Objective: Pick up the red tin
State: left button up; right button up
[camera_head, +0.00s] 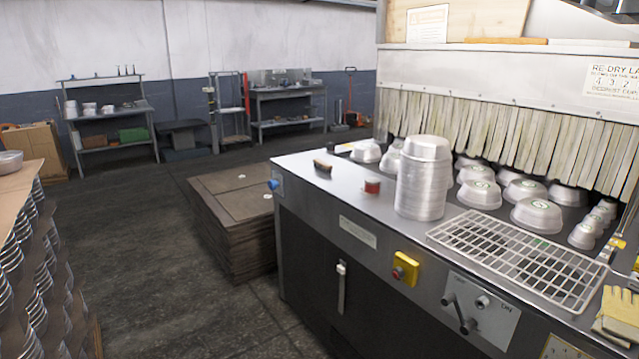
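The red tin (372,187) is a small short can with a red side and a pale top. It stands upright on the steel top of the machine (318,185), near its front left edge. It is just left of a tall stack of metal pans (421,180), with a small gap between them. Neither of my grippers shows in the head view.
A dark brush-like block (322,166) lies left of the tin. Upturned pans (537,214) sit behind, by hanging strips (500,130). A wire rack (515,258) and yellow gloves (617,312) lie right. A brown stack (235,220) stands on the floor left of the machine.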

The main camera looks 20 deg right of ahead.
aim_at(373, 186)
jog(key=i+z, duration=0.25)
jog(key=i, duration=0.2)
jog(key=i+j+z, duration=0.25)
jog(key=i, duration=0.25)
